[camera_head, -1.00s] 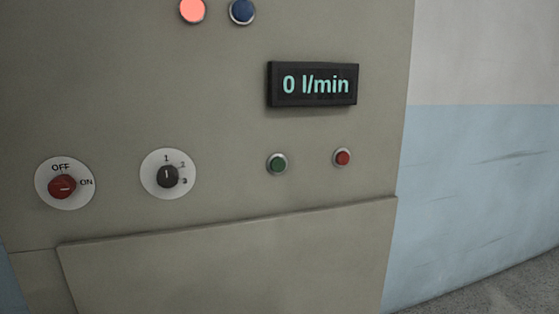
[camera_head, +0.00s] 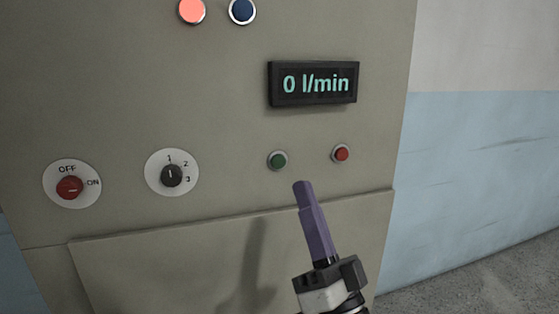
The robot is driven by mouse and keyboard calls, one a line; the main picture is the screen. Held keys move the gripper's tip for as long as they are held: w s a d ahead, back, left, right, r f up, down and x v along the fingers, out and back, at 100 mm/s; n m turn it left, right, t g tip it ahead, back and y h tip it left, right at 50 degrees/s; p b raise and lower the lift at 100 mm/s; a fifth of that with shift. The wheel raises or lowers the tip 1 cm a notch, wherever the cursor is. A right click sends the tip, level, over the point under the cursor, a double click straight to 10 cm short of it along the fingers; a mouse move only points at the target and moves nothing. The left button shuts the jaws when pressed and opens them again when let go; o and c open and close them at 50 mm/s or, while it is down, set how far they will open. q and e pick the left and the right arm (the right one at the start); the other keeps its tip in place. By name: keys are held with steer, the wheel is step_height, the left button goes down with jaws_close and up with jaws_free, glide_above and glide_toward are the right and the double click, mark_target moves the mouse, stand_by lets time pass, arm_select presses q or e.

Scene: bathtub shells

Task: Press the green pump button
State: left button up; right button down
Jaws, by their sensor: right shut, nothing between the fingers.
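The green pump button (camera_head: 278,160) is a small round button in a pale ring on the grey panel, below the display. My right gripper (camera_head: 303,186) has come in from the bottom right, with purple fingers shut together and nothing between them. Its fingertips show just below and slightly right of the green button in the picture. I see a gap between the tips and the button in the view. How far the tips are from the panel is hard to tell. My left gripper is not in view.
A red button (camera_head: 341,152) sits right of the green one. The display (camera_head: 313,84) reads 0 l/min. A red OFF/ON knob (camera_head: 69,188) and a black 1-2-3 knob (camera_head: 171,175) are at left. A lit red lamp (camera_head: 191,11) and a blue one (camera_head: 242,11) are above.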

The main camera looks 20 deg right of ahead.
mark_target(279, 163)
steer(key=shift+w, duration=0.1)
steer(key=w+b, duration=0.2)
steer(key=w, duration=0.6)
steer(key=shift+w+a+b, duration=0.15)
steer(key=shift+w+b, duration=0.2)
steer(key=shift+b, duration=0.05)
stand_by(0.7)
stand_by(1.2)
steer(key=shift+w, duration=0.4)
